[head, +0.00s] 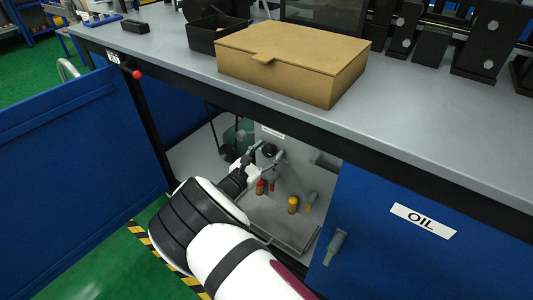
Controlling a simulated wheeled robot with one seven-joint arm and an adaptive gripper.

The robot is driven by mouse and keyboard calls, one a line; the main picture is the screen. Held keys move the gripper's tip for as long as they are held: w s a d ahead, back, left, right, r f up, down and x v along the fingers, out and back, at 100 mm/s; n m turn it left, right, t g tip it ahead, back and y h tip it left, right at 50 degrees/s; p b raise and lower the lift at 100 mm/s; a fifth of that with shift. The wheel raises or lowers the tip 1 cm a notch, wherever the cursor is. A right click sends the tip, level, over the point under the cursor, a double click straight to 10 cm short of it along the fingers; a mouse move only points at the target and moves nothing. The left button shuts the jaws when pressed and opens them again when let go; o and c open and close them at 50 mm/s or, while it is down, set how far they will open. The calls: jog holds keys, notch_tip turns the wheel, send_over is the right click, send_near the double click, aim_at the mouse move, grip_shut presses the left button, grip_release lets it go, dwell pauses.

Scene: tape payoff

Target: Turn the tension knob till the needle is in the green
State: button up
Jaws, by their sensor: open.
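My arm reaches down into the open bay under the workbench. My gripper (267,153) is open there, with its fingers toward a grey panel (310,177). A small dark round knob (269,150) shows between or just behind the fingertips. I cannot tell whether the fingers touch it, or whether it is the tension knob. No gauge needle or green band can be made out.
Red and yellow fittings (293,205) stand low in the bay. A blue door (70,140) is at left and a blue OIL panel (400,240) at right. The bench edge (300,130) overhangs the arm. A cardboard box (290,60) sits on top.

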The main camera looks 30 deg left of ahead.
jog(key=c, duration=1.1)
jog(key=shift+c, duration=0.2)
jog(key=shift+m, duration=0.3)
jog(key=m, duration=0.4)
jog(key=shift+m+b, duration=0.4)
jog(key=m, duration=0.5)
jog(key=shift+b, duration=0.3)
jog(key=shift+m, duration=0.3)
jog(key=o, duration=1.1)
jog(key=shift+o, duration=0.2)
